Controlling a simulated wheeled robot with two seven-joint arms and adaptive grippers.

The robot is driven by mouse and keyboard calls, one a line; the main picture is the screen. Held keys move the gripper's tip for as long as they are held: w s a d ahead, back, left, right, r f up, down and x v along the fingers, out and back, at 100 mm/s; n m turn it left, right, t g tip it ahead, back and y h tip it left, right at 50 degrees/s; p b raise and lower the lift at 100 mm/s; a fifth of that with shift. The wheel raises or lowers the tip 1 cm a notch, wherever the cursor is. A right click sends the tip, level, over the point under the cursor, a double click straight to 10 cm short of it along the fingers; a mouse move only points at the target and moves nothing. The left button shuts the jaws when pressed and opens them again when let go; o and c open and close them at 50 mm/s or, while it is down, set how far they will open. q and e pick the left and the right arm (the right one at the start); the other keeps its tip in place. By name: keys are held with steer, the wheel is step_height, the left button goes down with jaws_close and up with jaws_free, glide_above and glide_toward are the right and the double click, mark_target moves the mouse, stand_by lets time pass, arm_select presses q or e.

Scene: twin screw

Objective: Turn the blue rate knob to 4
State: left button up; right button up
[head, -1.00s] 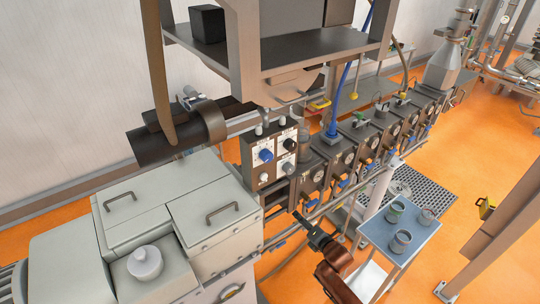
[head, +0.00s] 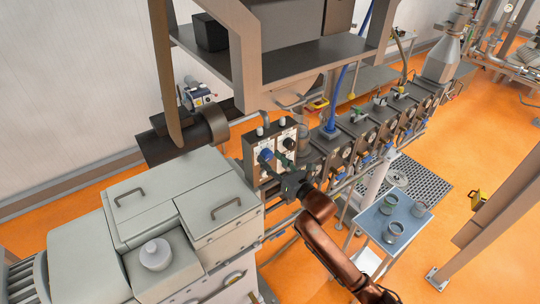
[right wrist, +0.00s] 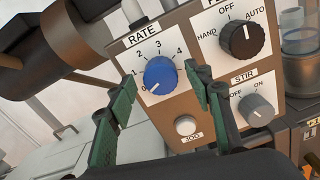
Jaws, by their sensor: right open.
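The blue rate knob (right wrist: 160,73) is on a white-labelled panel marked RATE, with the numbers 0 to 4 around it. Its white pointer is at the lower left, by the 0. In the head view the knob (head: 265,155) is at the panel's left. My right gripper (right wrist: 160,80) is open, with one green-padded finger on each side of the knob in the picture. I cannot tell whether the fingers touch it. In the head view the right gripper (head: 277,170) is in front of the panel. My left gripper is not in view.
On the same panel are a black HAND/OFF/AUTO knob (right wrist: 241,39), a grey STIR knob (right wrist: 256,109) and a JOG button (right wrist: 186,125). A pale machine housing (head: 190,205) stands left of the panel. A small table (head: 383,228) with cups stands to the right.

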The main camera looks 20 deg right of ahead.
steer(key=shift+w+a, duration=0.15)
steer(key=shift+w, duration=0.3)
steer(key=c, duration=1.2)
